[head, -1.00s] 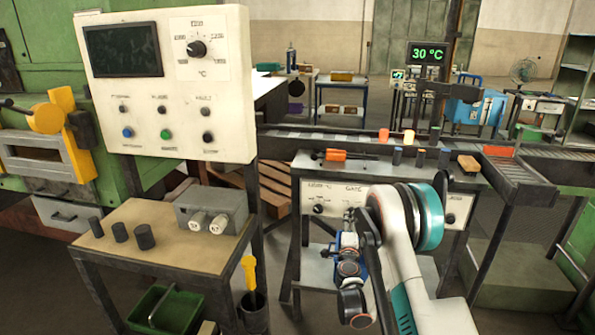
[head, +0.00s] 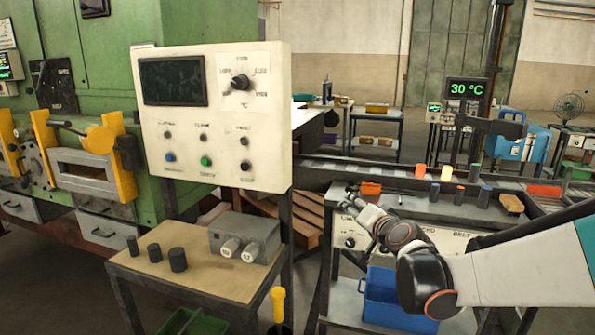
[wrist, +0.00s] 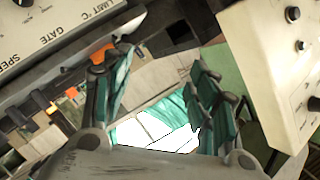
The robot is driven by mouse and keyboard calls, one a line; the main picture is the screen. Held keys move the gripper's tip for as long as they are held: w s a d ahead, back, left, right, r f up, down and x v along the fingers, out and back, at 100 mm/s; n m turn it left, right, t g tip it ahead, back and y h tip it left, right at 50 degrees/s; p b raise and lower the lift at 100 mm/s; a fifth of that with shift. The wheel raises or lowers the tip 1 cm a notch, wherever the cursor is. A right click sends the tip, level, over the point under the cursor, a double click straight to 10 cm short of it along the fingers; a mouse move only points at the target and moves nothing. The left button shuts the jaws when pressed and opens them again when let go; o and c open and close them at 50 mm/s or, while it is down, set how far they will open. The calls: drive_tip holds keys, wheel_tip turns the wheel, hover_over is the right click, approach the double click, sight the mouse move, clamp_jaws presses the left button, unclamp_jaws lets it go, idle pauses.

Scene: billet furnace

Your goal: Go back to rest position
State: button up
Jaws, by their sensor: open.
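My gripper (head: 353,191) is at the end of my arm, which reaches in from the right edge of the head view. It appears in front of the gate panel (head: 440,238), at the left end of the dark bench. In the wrist view, the two teal-padded fingers of my gripper (wrist: 160,88) stand wide apart, with nothing held between them. A bright white patch shows between the finger bases. Part of the bench and its panel is hidden behind my arm.
A white control box (head: 215,115) stands left of my gripper, above a small table (head: 140,275) with several dark cylinders (head: 178,259). A green furnace (head: 90,60) is behind. A blue bin (head: 385,300) sits on the bench's lower shelf. Glowing billets (head: 446,173) stand farther back.

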drive_tip(key=s+a+n+g, duration=0.1)
drive_tip(key=s+n+g, duration=0.3)
drive_tip(key=s, duration=1.4)
drive_tip(key=s+d+f+n+g+h, duration=0.1)
drive_tip(key=s+d+f+g, duration=0.1)
drive_tip(key=s, duration=0.7)
drive_tip(key=s+d+f+n+g+h, duration=0.1)
drive_tip(key=s+f, duration=0.4)
drive_tip(key=s, duration=0.5)
drive_tip(key=shift+d+n+g+h, duration=0.3)
drive_tip(key=shift+d+g+h, duration=0.25)
drive_tip(key=shift+d, duration=0.45)
